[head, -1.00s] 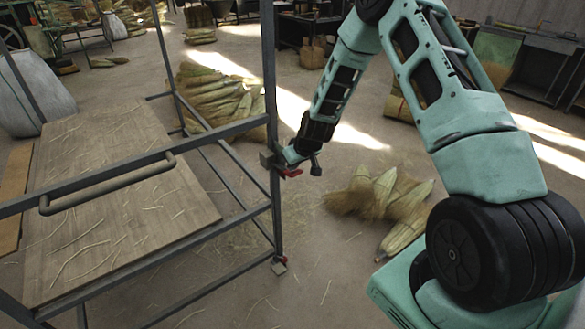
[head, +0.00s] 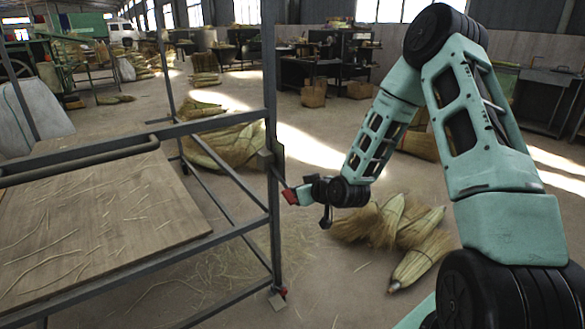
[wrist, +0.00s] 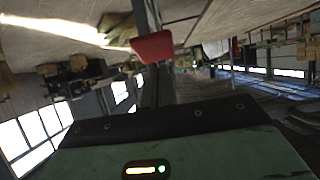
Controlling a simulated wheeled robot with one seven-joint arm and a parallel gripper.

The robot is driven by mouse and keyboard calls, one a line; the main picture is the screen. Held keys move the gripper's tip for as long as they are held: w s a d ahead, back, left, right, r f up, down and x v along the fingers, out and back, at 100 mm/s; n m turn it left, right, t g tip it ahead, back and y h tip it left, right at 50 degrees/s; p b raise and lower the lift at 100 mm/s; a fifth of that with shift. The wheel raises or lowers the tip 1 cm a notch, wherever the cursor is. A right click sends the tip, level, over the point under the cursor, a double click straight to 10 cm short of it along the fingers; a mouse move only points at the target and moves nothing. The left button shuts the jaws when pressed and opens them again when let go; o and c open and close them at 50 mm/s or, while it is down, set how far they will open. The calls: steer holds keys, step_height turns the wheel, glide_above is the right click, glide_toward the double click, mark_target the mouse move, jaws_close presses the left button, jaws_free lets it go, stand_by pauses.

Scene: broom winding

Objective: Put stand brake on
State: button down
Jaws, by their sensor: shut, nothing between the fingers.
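The stand is a grey metal frame with a front post (head: 270,120). A small bracket (head: 265,160) sits on this post, and a thin rod slopes down right from it to a red lever end (head: 290,196). My gripper (head: 303,193) is shut and empty at the red end, from the right; whether they touch I cannot tell. In the wrist view the red end (wrist: 153,47) stands just ahead of my gripper's dark edge; the fingertips are not distinct there. Another small red part (head: 282,292) is at the post's foot on the floor.
A wooden board (head: 100,225) with loose straw lies in the frame at left, under a dark handle bar (head: 80,160). Broom bundles (head: 405,235) lie on the floor right of the post, below my arm. More bundles (head: 225,140) lie behind the frame.

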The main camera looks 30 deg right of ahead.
step_height(320, 180, down, 2)
steer(key=shift+w+f+b, duration=0.15)
steer(key=shift+f+b, duration=0.05)
steer(key=shift+b, duration=0.95)
steer(key=shift+f, duration=0.2)
steer(key=shift+r, duration=0.1)
